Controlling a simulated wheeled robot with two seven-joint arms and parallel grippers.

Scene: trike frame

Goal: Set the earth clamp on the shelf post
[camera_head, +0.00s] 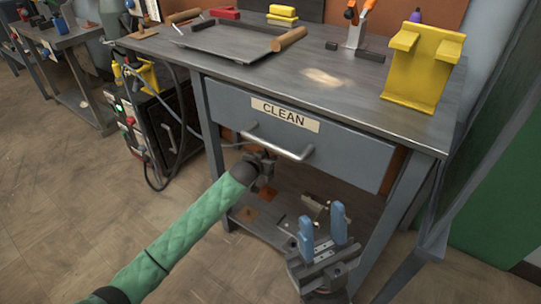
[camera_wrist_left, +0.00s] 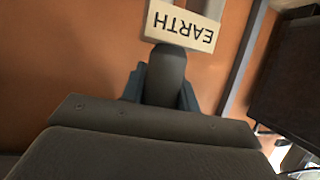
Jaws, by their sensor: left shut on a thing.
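My left gripper (camera_head: 267,163), on the green-sleeved arm, is under the drawer handle in the opening below the bench drawer. In the left wrist view its blue fingers (camera_wrist_left: 160,88) are shut on a dark rounded piece (camera_wrist_left: 166,72), which I take to be the earth clamp. A cream plate marked EARTH (camera_wrist_left: 183,27), upside down, is at its far end; I cannot tell whether they are joined. A grey post (camera_wrist_left: 243,60) runs right of the plate, apart from it. My right gripper (camera_head: 322,232) is open, its blue fingers apart, before the lower shelf.
The grey drawer marked CLEAN (camera_head: 350,148) and its bar handle (camera_head: 277,145) are close above my left gripper. A welding machine (camera_head: 150,125) with dark cables stands left of the bench. The lower shelf (camera_head: 262,222) carries small parts. Floor at left is clear.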

